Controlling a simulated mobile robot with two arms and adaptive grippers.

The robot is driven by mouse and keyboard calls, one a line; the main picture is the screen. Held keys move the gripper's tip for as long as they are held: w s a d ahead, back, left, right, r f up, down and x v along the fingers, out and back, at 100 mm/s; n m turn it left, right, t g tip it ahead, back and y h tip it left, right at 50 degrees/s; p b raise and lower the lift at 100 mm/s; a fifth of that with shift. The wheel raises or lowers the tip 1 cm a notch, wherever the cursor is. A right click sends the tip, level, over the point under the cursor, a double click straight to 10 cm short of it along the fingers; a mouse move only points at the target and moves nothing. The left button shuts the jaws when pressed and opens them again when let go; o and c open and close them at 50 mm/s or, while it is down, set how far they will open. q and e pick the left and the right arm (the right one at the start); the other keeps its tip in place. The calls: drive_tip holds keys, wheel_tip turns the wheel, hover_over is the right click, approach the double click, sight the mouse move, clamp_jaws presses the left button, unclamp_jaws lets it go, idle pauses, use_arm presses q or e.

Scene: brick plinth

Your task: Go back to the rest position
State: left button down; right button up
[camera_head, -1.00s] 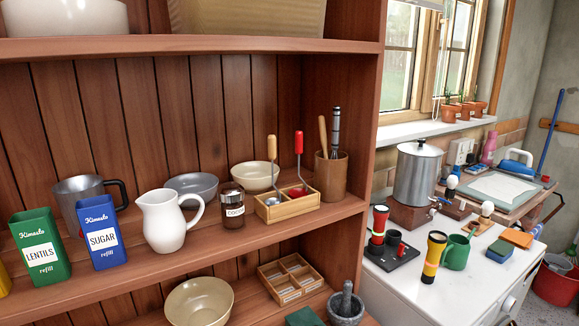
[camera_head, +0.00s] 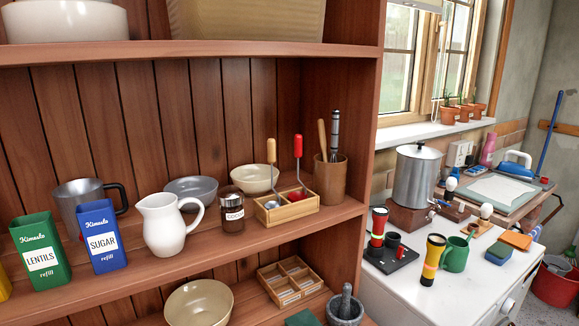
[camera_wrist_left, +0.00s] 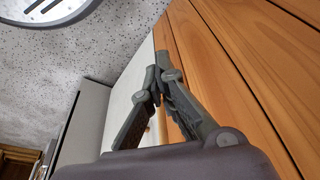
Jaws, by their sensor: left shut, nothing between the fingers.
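My left gripper (camera_wrist_left: 160,78) shows in the left wrist view. Its two dark grey fingers meet at the tips, and nothing is between them. Brown wooden boards (camera_wrist_left: 240,70) run along its right side, with a narrow white surface (camera_wrist_left: 125,95) behind and left of the fingers. I cannot tell whether the fingers touch the wood. Neither gripper shows in the head view, and my right gripper is not in view.
Wooden shelves (camera_head: 340,220) hold a white jug (camera_head: 165,225), a blue sugar tin (camera_head: 102,237), a green lentils tin (camera_head: 40,252) and several bowls. A white counter (camera_head: 400,283) at right carries flashlights and a metal urn (camera_head: 415,178). Speckled grey floor (camera_wrist_left: 110,45) shows in the wrist view.

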use_arm(q)
drive_tip(key=s+a+f+g, duration=0.1)
drive_tip(key=s+f, duration=0.3)
drive_tip(key=f, duration=0.4)
drive_tip(key=s+f, duration=0.4)
drive_tip(key=f, duration=0.4)
drive_tip(key=s+a+f+p, duration=0.1)
drive_tip(key=s+a+f, duration=0.1)
drive_tip(key=s+f, duration=0.5)
drive_tip(key=s, duration=0.4)
drive_tip(key=shift+s+a+f+g, duration=0.2)
drive_tip(key=shift+f+g, duration=0.1)
drive_tip(key=shift+g, duration=0.1)
drive_tip(key=shift+s, duration=0.15)
